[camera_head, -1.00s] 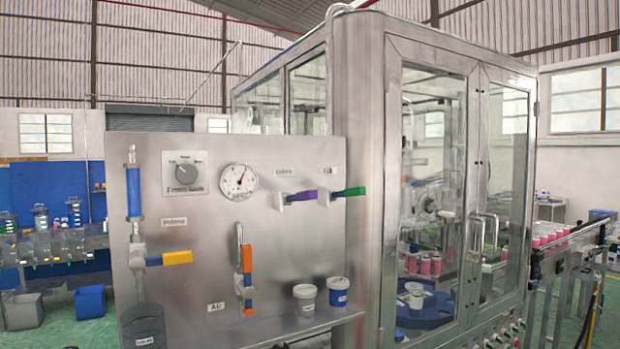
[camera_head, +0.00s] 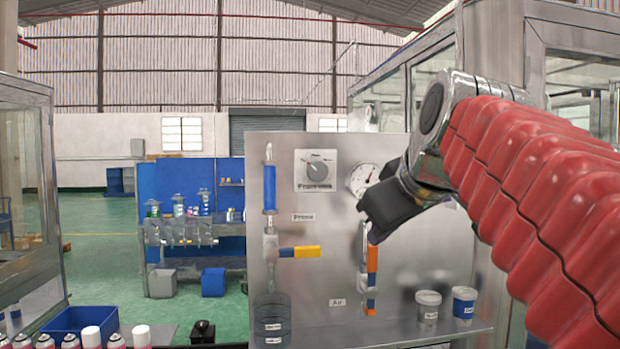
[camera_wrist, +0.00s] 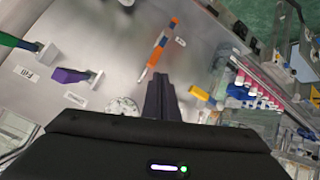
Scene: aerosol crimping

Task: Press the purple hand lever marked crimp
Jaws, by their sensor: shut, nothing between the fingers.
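The purple hand lever (camera_wrist: 70,75) shows at the left of the wrist view, on a pale mount on the steel panel, beside a small label that is upside down and too small to read. In the head view my red-sleeved arm hides it. My gripper (camera_head: 376,232) is in front of the panel near the round gauge. In the wrist view my gripper (camera_wrist: 158,82) has its dark fingers shut, with nothing between them. The fingers point at the panel to the right of the purple lever, apart from it.
A green lever (camera_wrist: 14,41) sits left of the purple one in the wrist view. The gauge (camera_head: 361,180), an orange-and-blue valve (camera_head: 371,270) and a yellow-handled valve (camera_head: 302,252) are on the panel. Two cups (camera_head: 428,305) (camera_head: 464,302) stand on the shelf below.

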